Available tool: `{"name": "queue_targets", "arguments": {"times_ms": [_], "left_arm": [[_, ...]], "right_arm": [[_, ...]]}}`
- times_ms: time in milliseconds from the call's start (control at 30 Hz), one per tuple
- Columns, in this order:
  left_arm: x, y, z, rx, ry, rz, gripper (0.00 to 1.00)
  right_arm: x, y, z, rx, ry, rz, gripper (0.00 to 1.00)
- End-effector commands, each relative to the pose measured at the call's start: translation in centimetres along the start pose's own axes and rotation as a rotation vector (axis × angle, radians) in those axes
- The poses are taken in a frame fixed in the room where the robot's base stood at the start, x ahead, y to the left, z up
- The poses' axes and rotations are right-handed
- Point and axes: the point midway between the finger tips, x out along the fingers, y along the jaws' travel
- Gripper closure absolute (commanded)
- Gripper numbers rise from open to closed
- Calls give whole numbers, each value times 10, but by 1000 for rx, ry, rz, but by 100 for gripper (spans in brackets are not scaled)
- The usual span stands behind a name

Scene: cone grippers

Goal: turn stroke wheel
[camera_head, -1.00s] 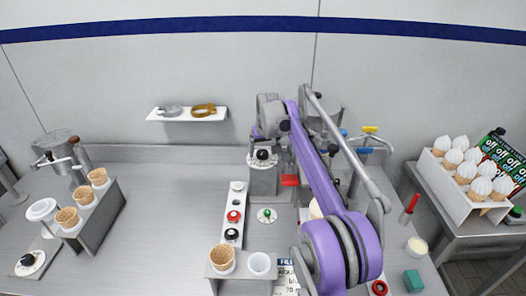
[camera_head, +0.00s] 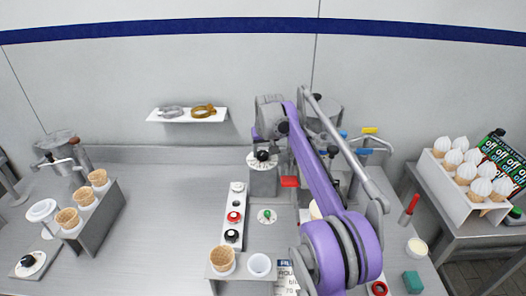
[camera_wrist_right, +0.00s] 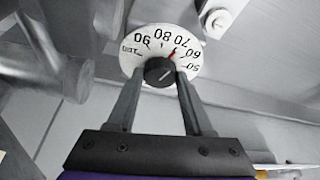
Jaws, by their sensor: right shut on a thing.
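A red mark on the dial sits between 60 and 70. In the head view the dial (camera_head: 252,160) is on top of a grey block at the middle of the counter. My right gripper (camera_wrist_right: 160,78) is shut on the knob, one finger on each side. In the head view its purple arm hides part of the machine behind. My left gripper is in neither view.
A strip with red and black knobs (camera_head: 234,216) runs in front of the dial. A cone holder (camera_head: 97,228) stands at the left. A rack of topped cones (camera_head: 438,166) is at the right.

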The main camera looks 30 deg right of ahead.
Motion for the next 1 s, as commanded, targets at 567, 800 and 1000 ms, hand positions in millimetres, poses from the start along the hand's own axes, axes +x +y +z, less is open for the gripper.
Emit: {"name": "queue_targets", "arguments": {"times_ms": [567,800,1000], "left_arm": [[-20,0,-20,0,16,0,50],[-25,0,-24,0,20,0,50],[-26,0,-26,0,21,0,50]], "right_arm": [[-2,-4,-2,331,0,137,100],[-1,-4,-2,419,0,173,100],[0,-4,-1,444,0,185,100]]}}
